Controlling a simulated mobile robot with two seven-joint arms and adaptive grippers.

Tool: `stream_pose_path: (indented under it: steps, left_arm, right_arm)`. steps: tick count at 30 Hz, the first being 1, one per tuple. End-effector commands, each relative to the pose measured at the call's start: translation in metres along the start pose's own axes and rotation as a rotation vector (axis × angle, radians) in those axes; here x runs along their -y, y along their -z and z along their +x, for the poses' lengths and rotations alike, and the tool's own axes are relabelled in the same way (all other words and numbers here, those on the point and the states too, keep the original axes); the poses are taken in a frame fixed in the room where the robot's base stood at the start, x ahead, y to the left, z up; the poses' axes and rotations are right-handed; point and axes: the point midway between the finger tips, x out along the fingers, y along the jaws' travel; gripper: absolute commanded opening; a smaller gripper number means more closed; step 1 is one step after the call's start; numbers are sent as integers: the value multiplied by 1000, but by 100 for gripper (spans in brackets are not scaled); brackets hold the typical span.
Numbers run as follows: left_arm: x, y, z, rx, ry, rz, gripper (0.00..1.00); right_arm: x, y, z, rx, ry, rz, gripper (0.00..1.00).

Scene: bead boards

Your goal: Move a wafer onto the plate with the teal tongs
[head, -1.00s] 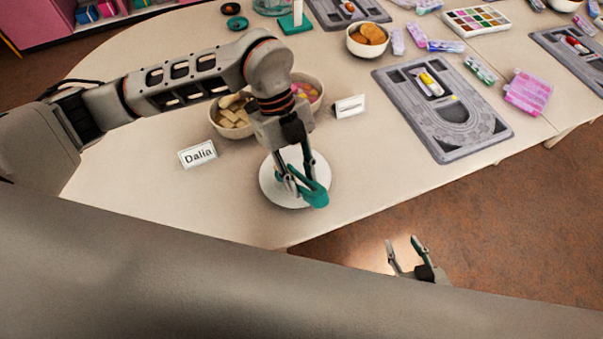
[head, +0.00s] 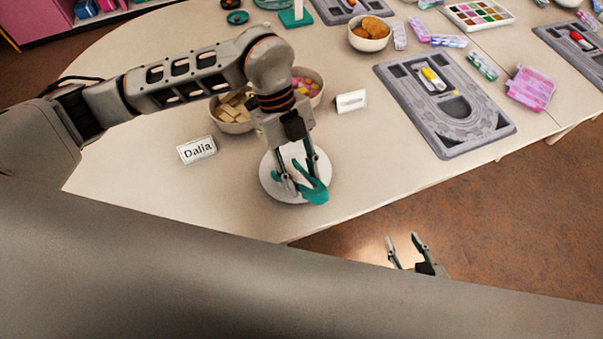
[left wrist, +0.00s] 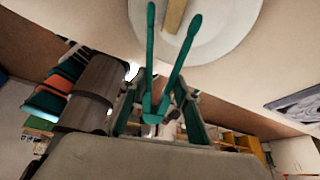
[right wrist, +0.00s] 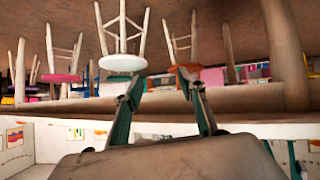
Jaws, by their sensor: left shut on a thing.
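My left gripper (head: 298,188) is shut on the teal tongs (head: 316,194), over the white plate (head: 268,187). In the left wrist view the tongs (left wrist: 150,45) are spread, their two arms apart. A tan wafer (left wrist: 174,16) lies on the plate (left wrist: 225,35) between the tong tips, with a gap on each side. In the head view this wafer is hidden by my gripper. More wafers (head: 233,106) are in a bowl (head: 230,125) behind my left arm. My right gripper (head: 405,250) is open and empty, off the table's front edge; its spread fingers show in the right wrist view (right wrist: 165,90).
A bowl of pink and yellow sweets (head: 312,88) stands beside the wafer bowl. A "Dalia" card (head: 197,149) and another card (head: 351,101) stand nearby. A bowl of round biscuits (head: 369,36) and a grey bead board (head: 470,135) are further right.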

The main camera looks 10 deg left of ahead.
Motion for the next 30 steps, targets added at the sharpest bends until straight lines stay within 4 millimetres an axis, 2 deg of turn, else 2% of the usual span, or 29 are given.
stream_pose_path:
  steps: [4, 8, 24, 27, 30]
  left_arm:
    - [0, 1, -2, 1, 1, 0, 26]
    - [0, 6, -14, 3, 3, 1, 26]
    - [-1, 38, -79, 1, 1, 0, 26]
    - [-1, 42, -89, 0, 0, 0, 26]
    - [-2, 44, -91, 0, 0, 0, 26]
  right_arm:
    - [0, 0, -1, 3, 0, -1, 40]
    - [-2, 7, -5, 3, -1, -2, 40]
    - [-10, 62, -34, -21, -5, -5, 40]
    - [-14, 59, -36, -7, -13, -4, 40]
    - [-20, 45, -35, 20, -24, -2, 40]
